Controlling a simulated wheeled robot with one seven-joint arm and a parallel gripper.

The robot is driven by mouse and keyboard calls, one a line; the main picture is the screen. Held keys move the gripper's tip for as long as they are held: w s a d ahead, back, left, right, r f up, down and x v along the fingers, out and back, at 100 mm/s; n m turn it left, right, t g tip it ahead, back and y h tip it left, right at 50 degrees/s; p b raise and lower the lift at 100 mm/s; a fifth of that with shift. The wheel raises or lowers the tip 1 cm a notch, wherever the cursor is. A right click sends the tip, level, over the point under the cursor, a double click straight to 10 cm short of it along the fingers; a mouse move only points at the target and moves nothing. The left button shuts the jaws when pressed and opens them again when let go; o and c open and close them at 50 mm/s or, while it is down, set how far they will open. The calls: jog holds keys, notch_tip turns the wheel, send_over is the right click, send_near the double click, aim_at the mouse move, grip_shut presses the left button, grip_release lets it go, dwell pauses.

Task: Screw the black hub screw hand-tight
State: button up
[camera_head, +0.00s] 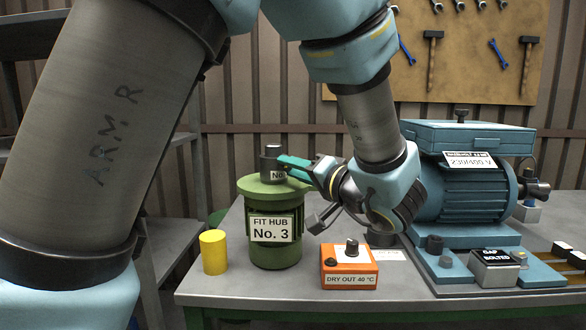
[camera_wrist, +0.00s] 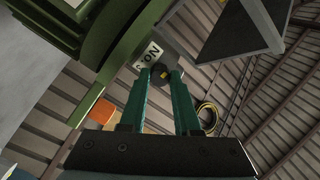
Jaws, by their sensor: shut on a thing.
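The grey hub (camera_head: 270,168), a short cylinder with a white "No." label, stands on top of the green stand (camera_head: 278,255) marked "FIT HUB No. 3". My gripper (camera_head: 283,166) reaches in from the right, with its green fingers at the hub's side. In the wrist view, the fingertips (camera_wrist: 163,76) are shut on the small black hub screw (camera_wrist: 159,70), which shows a yellowish spot. The hub's labelled face (camera_wrist: 148,55) is just beyond it. The fingers hide part of the screw, and I cannot tell how deep it sits.
A yellow cylinder (camera_head: 213,252) stands left of the green stand. An orange box (camera_head: 349,270) marked "DRY OUT 40 °C" stands in front, to its right. A blue motor (camera_head: 462,185) fills the right of the grey table (camera_head: 235,291), with a "GAP BOLTED" box (camera_head: 495,268) before it.

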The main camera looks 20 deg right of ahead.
grip_shut()
